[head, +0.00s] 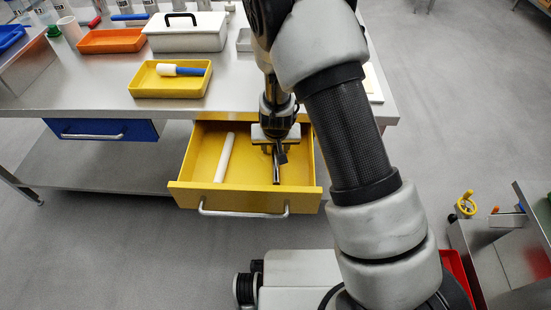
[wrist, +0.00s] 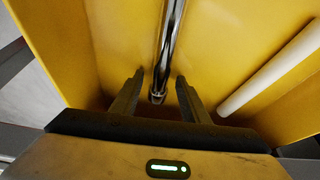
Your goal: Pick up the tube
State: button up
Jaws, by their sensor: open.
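A shiny metal tube (head: 277,174) lies lengthwise in an open yellow drawer (head: 246,200), and it also shows in the wrist view (wrist: 170,40). A white rod-like piece (head: 225,158) lies to its left in the head view and shows on the right in the wrist view (wrist: 272,70). My gripper (wrist: 159,76) is open and points down into the drawer. Its two fingers stand on either side of the metal tube's near end in the wrist view, with gaps to both sides. In the head view my gripper (head: 279,152) partly hides the metal tube.
The drawer's walls and front handle (head: 243,210) surround the work area. On the bench above stand a yellow tray (head: 140,90) with a blue-and-white tool, an orange tray (head: 110,47) and a white lidded box (head: 186,38). A blue drawer (head: 101,130) is shut at left.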

jog(key=shift+f, duration=0.1)
grip_shut()
